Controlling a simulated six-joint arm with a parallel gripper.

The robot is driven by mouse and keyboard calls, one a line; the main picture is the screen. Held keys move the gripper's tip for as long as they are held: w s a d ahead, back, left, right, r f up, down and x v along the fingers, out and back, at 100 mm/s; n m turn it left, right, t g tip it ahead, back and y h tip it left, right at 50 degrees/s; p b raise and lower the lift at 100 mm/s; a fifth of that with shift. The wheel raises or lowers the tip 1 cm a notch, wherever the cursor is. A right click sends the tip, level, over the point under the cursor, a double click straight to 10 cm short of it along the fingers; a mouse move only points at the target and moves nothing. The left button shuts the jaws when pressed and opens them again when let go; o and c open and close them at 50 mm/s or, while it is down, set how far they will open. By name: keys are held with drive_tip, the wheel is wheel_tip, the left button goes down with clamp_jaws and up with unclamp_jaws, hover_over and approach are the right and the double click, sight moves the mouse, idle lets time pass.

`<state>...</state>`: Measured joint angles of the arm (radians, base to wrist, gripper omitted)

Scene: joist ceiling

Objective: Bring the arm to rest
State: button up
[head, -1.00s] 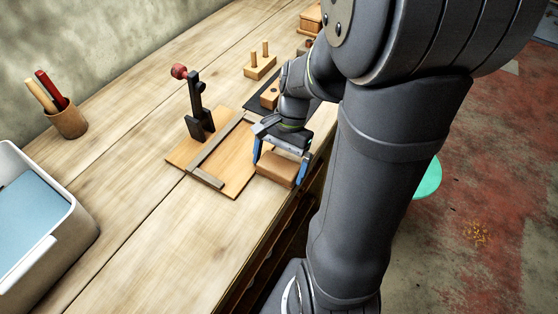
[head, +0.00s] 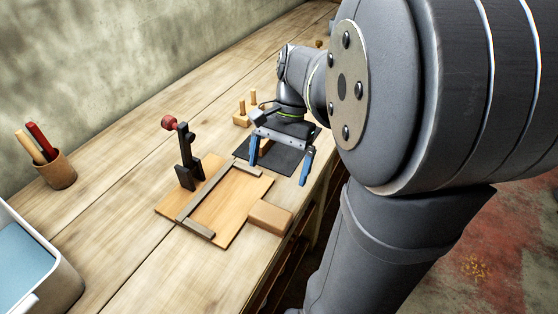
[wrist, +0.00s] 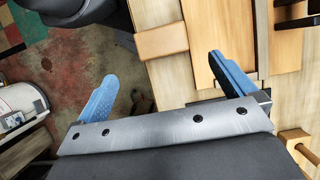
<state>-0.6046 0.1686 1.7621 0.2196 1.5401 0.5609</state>
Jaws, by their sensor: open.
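My gripper (head: 279,169) is open and empty in the head view, with its blue fingers spread above the dark mat (head: 262,164). It is apart from a light brown wooden block (head: 270,217), which lies beside the jig board's right edge near the bench's front edge. In the wrist view the open gripper (wrist: 160,90) has the block (wrist: 162,42) beyond its fingertips, with nothing between the fingers. My arm hides part of the bench at the right.
The jig board (head: 228,207) with grey strips lies on the bench (head: 110,215). A black clamp with a red knob (head: 168,123) stands upright on it. A pegged block (head: 242,120) is behind; a pen cup (head: 55,172) and white bin (head: 62,285) are left.

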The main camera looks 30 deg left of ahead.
sight(268, 216)
drive_tip(key=shift+w+r, duration=0.1)
drive_tip(key=shift+r, duration=0.1)
drive_tip(key=x, duration=1.3)
drive_tip(key=shift+w, duration=0.1)
drive_tip(key=shift+r, duration=0.35)
